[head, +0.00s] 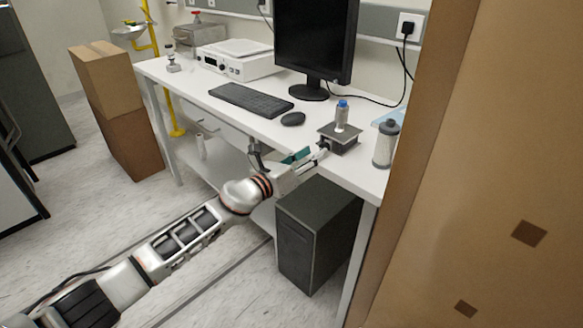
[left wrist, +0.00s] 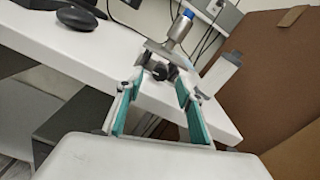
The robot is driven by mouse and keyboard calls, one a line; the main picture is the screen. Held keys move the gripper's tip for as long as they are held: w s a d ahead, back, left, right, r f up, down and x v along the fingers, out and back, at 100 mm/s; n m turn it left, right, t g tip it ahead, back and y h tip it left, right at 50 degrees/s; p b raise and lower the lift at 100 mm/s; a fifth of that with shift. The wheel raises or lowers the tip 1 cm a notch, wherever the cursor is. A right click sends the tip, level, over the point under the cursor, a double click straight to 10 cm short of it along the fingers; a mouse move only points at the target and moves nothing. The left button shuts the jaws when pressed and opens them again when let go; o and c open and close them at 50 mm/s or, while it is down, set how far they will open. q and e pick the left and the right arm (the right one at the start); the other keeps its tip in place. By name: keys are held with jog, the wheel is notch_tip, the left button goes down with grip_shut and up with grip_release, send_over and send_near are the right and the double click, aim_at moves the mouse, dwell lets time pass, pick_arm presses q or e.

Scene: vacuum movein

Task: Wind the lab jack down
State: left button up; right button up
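The lab jack (head: 339,138) stands near the right front edge of the white desk, with a blue-capped bottle (head: 342,114) upright on its top plate. In the left wrist view the jack (left wrist: 166,50) is just beyond the fingertips, and its dark knob (left wrist: 160,71) faces me. The bottle (left wrist: 183,24) shows above it. My left gripper (head: 316,153) reaches over the desk's front edge to the jack's knob side. In the left wrist view the left gripper (left wrist: 160,84) is open, its teal-padded fingers on either side of the knob. I cannot tell whether they touch it. My right gripper is not in view.
A grey-lidded canister (head: 385,146) stands right of the jack. A mouse (head: 293,119), keyboard (head: 251,100) and monitor (head: 313,45) are to its left and behind. A dark computer case (head: 315,235) sits under the desk (head: 185,91). Large cardboard (head: 480,180) blocks the right side.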

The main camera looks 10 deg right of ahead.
pick_arm(q)
jog(key=v, duration=0.9)
jog(key=shift+s+a, duration=0.2)
jog(key=shift+s, duration=0.05)
jog(key=shift+f, duration=0.1)
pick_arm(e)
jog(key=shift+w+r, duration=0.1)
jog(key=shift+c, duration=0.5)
